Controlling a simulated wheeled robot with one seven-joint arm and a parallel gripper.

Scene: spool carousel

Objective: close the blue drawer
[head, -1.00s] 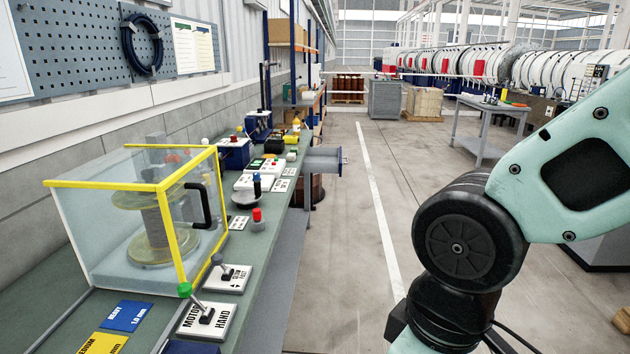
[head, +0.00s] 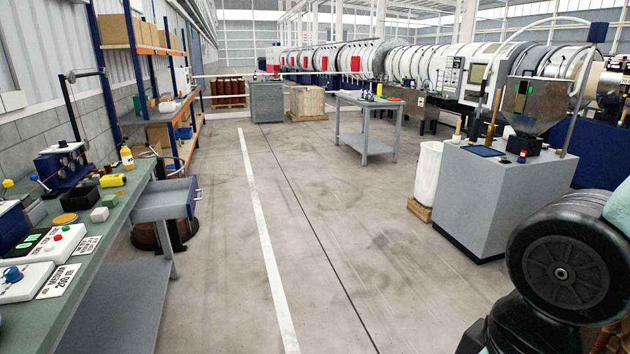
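A drawer (head: 164,203) sticks out open from the right side of the green-topped workbench (head: 95,255), near its far end. Its side is grey and its narrow front panel (head: 192,197) looks blue-grey, with a handle on the outer face. The inside of the drawer is hard to make out from here. My gripper is not in view; only dark and pale green links of my arm show at the lower right, well away from the drawer.
Control boxes (head: 42,247) and small items crowd the bench top. A copper-coloured spool (head: 163,237) stands on the floor beneath the drawer. The floor (head: 290,220) right of the bench is open. A grey cabinet (head: 488,190) and a small table (head: 368,105) stand to the right.

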